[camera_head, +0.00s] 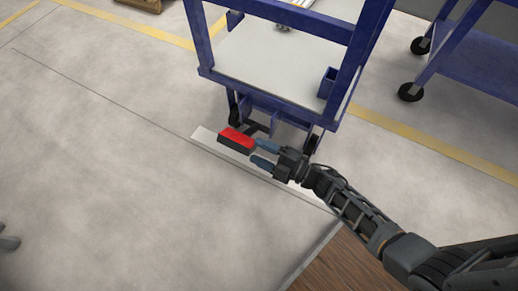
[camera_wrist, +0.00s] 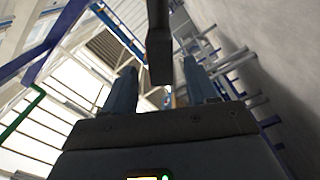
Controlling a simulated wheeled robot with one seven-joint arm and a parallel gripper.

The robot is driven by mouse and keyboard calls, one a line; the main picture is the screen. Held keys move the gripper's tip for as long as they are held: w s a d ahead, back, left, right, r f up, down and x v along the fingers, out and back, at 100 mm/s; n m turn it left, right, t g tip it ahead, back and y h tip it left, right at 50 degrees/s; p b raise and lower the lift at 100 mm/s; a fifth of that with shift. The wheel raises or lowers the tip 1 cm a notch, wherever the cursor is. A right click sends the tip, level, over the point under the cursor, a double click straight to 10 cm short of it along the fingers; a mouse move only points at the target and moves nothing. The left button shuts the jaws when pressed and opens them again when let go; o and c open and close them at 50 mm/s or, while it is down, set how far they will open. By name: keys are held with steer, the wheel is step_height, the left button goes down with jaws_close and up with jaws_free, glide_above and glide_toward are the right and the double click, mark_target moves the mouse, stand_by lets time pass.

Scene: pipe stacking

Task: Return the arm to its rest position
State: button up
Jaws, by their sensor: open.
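My arm reaches in from the lower right of the head view. My gripper (camera_head: 256,151) points left with its two blue-grey fingers spread apart. A red and black block (camera_head: 237,138) shows just beyond the upper fingertip; I cannot tell whether they touch. In the wrist view, my gripper (camera_wrist: 159,68) shows both fingers apart. A dark bar (camera_wrist: 158,30) comes down from the top edge between them; I cannot tell what it is. I see nothing clearly held.
A blue cart (camera_head: 270,95) with a pale lower shelf stands just behind my gripper. Another blue cart (camera_head: 470,75) on black wheels is at the upper right. A pale strip (camera_head: 205,138) runs beneath the block. The grey floor at left is mostly clear.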

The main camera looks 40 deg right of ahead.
stand_by(0.3)
steer(key=shift+s+r, duration=0.15)
steer(key=shift+s, duration=0.25)
steer(key=s+r+m+h, duration=0.3)
steer(key=s+r+m, duration=0.45)
steer(key=s, duration=0.65)
steer(key=s+a+r+m+g+h, duration=0.15)
steer(key=s+r+m, duration=0.35)
steer(key=r, duration=0.6)
steer(key=s+a+r+m+g+h, duration=0.1)
steer(key=s+a+r+m, duration=0.25)
steer(key=s+r, duration=0.55)
step_height(320, 180, up, 22)
steer(key=w+p, duration=0.2)
steer(key=p, duration=1.8)
steer(key=shift+w+d+r+p, duration=0.15)
steer(key=shift+w+p, duration=0.15)
steer(key=shift+p, duration=0.05)
